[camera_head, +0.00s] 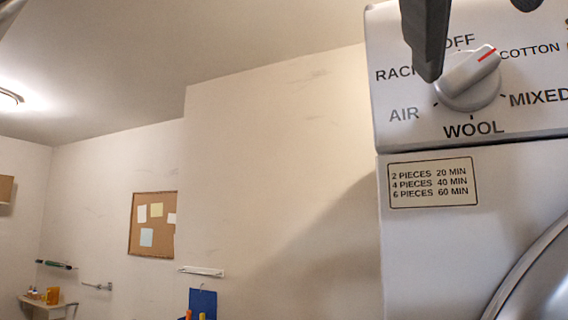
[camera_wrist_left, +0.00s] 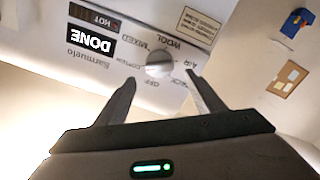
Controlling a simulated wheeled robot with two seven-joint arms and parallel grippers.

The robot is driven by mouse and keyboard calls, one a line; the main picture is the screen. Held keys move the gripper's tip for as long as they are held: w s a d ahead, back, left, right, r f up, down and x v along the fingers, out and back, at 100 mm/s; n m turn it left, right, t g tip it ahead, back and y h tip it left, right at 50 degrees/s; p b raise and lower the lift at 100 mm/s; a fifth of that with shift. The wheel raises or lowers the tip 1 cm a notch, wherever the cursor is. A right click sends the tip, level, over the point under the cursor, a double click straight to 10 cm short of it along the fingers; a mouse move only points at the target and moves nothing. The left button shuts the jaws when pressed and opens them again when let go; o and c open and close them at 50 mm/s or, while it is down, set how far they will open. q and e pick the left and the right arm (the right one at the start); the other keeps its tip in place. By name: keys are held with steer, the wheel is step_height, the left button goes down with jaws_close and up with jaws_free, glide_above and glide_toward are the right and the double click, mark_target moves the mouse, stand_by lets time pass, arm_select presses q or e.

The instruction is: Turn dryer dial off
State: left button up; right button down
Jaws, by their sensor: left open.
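The dryer dial (camera_head: 468,82) is a grey round knob with a raised grip. Its red mark points up and right, between OFF and COTTON and close to COTTON. In the left wrist view, the dial (camera_wrist_left: 160,64) shows upside down just beyond the gap between my fingertips. My left gripper (camera_head: 478,38) is open. In the head view one finger hangs at the dial's left and partly covers the OFF and RACK labels. The other finger is cut off at the top edge. I cannot tell whether either finger touches the dial. My right gripper is not in view.
The white dryer (camera_head: 430,250) has a label plate (camera_head: 432,183) under the panel and a round door (camera_head: 545,275) below right. A display reading DONE (camera_wrist_left: 90,42) shows in the left wrist view. A cork board (camera_head: 153,238) hangs on the far wall. Space left of the dryer is open.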

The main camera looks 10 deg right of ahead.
mark_target(468, 64)
arm_select(q)
steer(key=shift+p+x, duration=1)
steer(key=shift+x, duration=1.7)
steer(key=c, duration=1)
